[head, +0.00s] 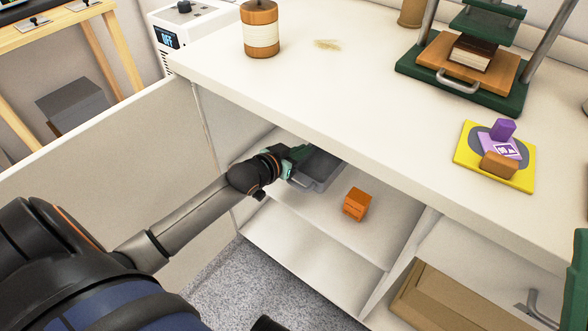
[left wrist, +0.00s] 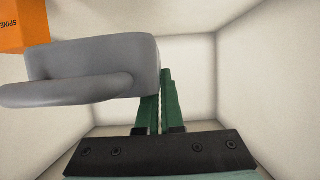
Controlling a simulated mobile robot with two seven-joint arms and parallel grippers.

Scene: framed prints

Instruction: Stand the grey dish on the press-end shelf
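The grey dish (head: 322,167) is inside the open compartment under the worktop. Its loop handle faces out, and the worktop edge hides part of its back. My left gripper (head: 297,155) reaches into this compartment at the dish's left side. In the left wrist view the dish (left wrist: 95,58) lies at the tips of the green fingers (left wrist: 162,95). The dish hides part of one finger. A green part (head: 579,275) at the right edge may be my right gripper; its fingers cannot be made out.
An orange block (head: 356,204) stands on the compartment floor near the dish. The worktop above holds a green press (head: 470,65), a yellow board (head: 512,172) and a wrapped wooden cylinder (head: 261,30). A divider separates the compartment from one with a wooden box (head: 425,297).

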